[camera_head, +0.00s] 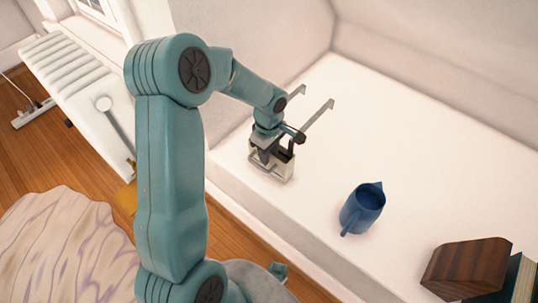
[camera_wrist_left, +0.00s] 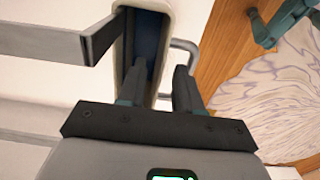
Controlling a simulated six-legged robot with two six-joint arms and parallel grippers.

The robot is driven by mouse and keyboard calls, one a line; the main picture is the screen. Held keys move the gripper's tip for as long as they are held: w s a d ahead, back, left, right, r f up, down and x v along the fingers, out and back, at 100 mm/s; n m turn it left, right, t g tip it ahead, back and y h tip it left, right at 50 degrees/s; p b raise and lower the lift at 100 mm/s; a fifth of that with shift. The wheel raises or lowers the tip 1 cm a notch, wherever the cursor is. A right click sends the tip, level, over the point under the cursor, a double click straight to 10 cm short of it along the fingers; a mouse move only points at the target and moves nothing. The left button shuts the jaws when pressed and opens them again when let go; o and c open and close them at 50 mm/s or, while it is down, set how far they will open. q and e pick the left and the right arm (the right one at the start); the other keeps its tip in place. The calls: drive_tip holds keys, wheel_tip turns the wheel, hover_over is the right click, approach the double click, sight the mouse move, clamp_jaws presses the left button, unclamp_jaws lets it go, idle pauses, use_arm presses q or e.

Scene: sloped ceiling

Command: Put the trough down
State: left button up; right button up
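The trough (camera_head: 283,173) is a small, narrow, cream container with a dark inside and a loop handle. It stands upright on the white ledge (camera_head: 318,200), as far as the head view shows. It also shows in the left wrist view (camera_wrist_left: 123,45), with its handle on the right. My left gripper (camera_head: 270,157) is over it and hides part of it. In the left wrist view its fingers (camera_wrist_left: 160,75) are apart, one inside the opening and one outside the right wall, with a gap beside the wall.
Two grey bars with bent ends (camera_head: 318,113) reach past my left gripper. A blue jug (camera_head: 362,210) stands to the right. A brown wooden block (camera_head: 465,268) is at the lower right. A white slatted bench (camera_head: 75,75) is at the left. The ledge behind the jug is clear.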

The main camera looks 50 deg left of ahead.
use_arm(q)
wheel_tip(320, 180, up, 9)
drive_tip(key=shift+r+p, duration=0.15)
drive_tip(key=shift+p, duration=0.8)
